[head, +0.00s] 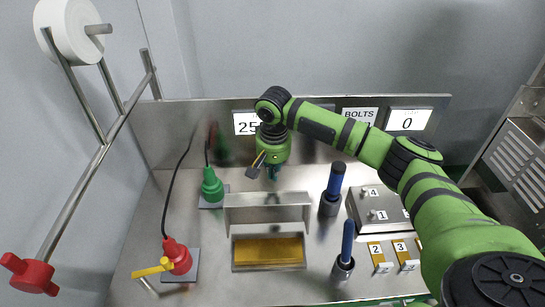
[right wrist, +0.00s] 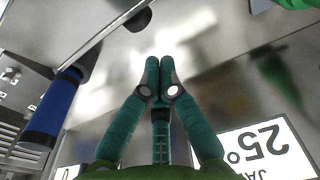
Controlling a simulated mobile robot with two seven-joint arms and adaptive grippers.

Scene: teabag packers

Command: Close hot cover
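The hot cover (head: 267,213) is a grey metal lid. It stands raised at the back of a metal box (head: 234,254) with a gold plate (head: 268,252) inside, so the box is open. My right gripper (head: 272,173) is just behind the raised cover, pointing down. In the right wrist view its teal fingertips (right wrist: 160,66) are together with nothing between them. A metal edge and a dark round knob (right wrist: 138,20) lie ahead of them there. Whether the fingers touch the cover cannot be told. My left gripper is not in view.
A green-handled tool (head: 211,187) and a red-handled tool (head: 176,256) with cords stand left of the box. Blue-handled tools (head: 336,181) (head: 347,242) stand right. A back panel carries a temperature display (head: 246,123). A numbered metal block (head: 376,215) is farther right.

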